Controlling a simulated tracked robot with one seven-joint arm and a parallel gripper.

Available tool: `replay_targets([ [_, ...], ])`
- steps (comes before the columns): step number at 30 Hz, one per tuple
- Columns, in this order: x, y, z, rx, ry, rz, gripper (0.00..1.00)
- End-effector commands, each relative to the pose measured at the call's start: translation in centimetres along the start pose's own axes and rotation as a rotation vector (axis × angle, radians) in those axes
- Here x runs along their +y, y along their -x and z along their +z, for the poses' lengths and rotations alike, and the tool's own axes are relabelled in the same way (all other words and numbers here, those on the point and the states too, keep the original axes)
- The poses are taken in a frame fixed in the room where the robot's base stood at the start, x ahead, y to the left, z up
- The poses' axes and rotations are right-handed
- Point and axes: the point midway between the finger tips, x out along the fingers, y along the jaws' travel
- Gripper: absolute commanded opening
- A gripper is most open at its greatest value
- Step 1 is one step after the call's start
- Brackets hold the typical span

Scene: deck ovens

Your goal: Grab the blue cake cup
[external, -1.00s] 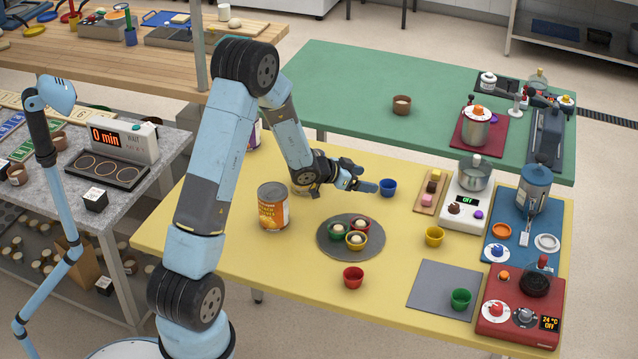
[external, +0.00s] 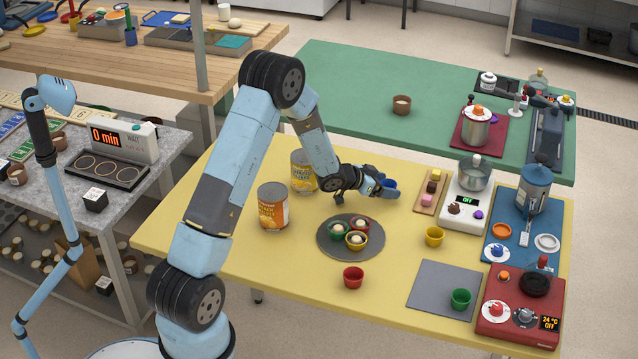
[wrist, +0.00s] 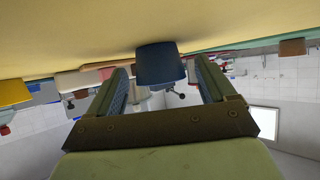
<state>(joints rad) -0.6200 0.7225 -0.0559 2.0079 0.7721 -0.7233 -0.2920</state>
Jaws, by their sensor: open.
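The blue cake cup (external: 390,184) stands on the yellow table near its far edge, partly hidden by my gripper in the external view. In the wrist view the blue cup (wrist: 161,64) appears dark blue, upside down in the picture, between the two fingers near their tips. My gripper (external: 384,188) is low over the table, reaching to the right, with its jaws open around the cup. In the wrist view my gripper (wrist: 162,78) shows a gap between each finger and the cup's sides; contact is not visible.
Two large cans, one orange (external: 273,207) and one yellow (external: 303,172), stand left of my gripper. A round grey tray (external: 328,249) with filled cups lies in front. A wooden board (external: 424,202) with small cakes and a white scale (external: 462,212) stand to the right. A yellow cup (external: 434,236) stands nearer.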

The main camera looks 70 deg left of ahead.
Motion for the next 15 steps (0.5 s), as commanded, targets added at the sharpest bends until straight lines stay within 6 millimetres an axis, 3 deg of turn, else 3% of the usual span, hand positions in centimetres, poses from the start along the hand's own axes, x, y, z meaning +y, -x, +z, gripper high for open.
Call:
replay_targets([
  [3, -0.02, 0.04, -0.02, 0.000, 0.000, 0.000, 0.82],
  [15, -0.03, 0.07, -0.03, 0.000, 0.000, -0.001, 0.44],
])
